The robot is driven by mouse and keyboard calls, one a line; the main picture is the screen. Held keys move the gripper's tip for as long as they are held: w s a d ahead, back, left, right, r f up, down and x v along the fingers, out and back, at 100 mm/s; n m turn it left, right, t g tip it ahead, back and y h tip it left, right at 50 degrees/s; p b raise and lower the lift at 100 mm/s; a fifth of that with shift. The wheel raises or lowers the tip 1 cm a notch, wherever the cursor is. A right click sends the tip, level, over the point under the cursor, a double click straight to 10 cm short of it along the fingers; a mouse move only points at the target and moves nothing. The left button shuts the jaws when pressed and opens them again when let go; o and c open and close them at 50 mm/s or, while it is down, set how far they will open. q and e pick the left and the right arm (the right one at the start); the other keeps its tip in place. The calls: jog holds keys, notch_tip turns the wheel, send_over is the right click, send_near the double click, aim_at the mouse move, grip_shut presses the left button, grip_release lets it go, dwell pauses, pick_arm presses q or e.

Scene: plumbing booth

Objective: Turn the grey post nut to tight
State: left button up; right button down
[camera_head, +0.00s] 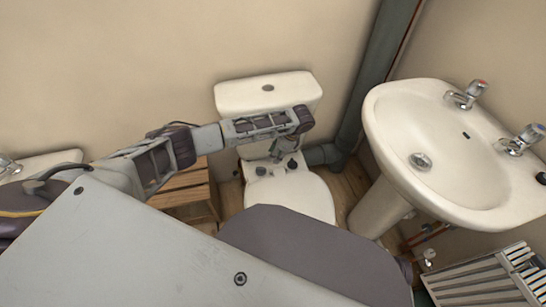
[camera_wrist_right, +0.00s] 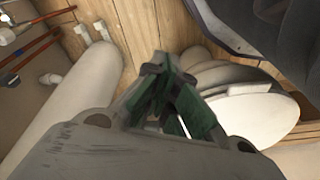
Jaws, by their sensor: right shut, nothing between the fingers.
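The white toilet (camera_head: 290,195) stands at the middle of the head view. Two small dark fittings sit at the back of its seat, one (camera_head: 261,171) left and one (camera_head: 292,163) right; I cannot tell whether either is the grey post nut. My left gripper (camera_head: 277,158) points down over the back of the seat, close to these fittings; its fingers are small and partly hidden by the arm. In the right wrist view, my right gripper (camera_wrist_right: 166,68) has its green-padded fingers together, with nothing between them. The toilet seat (camera_wrist_right: 258,118) shows beyond it.
The cistern (camera_head: 267,97) stands behind my left arm. The basin (camera_head: 445,150) on its pedestal (camera_head: 378,208) is at right, with a dark waste pipe (camera_head: 372,75) beside it. Copper pipes (camera_wrist_right: 32,50) show in the wrist view.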

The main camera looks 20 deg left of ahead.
pick_arm(q)
jog(key=shift+o, duration=0.3)
jog(key=shift+r, duration=0.1)
jog(key=shift+o, duration=1.2)
jog(key=shift+s+d+f+g+h+p, duration=0.5)
jog(key=shift+s+d+f+p, duration=0.55)
jog(key=shift+s, duration=0.85)
jog(key=w+a+r+y, duration=0.1)
jog(key=w+a+r, duration=0.2)
jog(key=a, duration=0.1)
jog(key=shift+w+a+r+t, duration=0.2)
jog(key=shift+a+r+t, duration=0.1)
jog(key=shift+r+t, duration=0.1)
pick_arm(e)
jog(key=shift+g, duration=0.3)
jog(key=f, duration=0.2)
jog(key=s+f, duration=0.1)
jog(key=f, duration=0.1)
jog(key=shift+s+d+f, duration=0.15)
jog(key=shift+f, duration=0.05)
pick_arm(q)
jog(key=shift+f, duration=0.1)
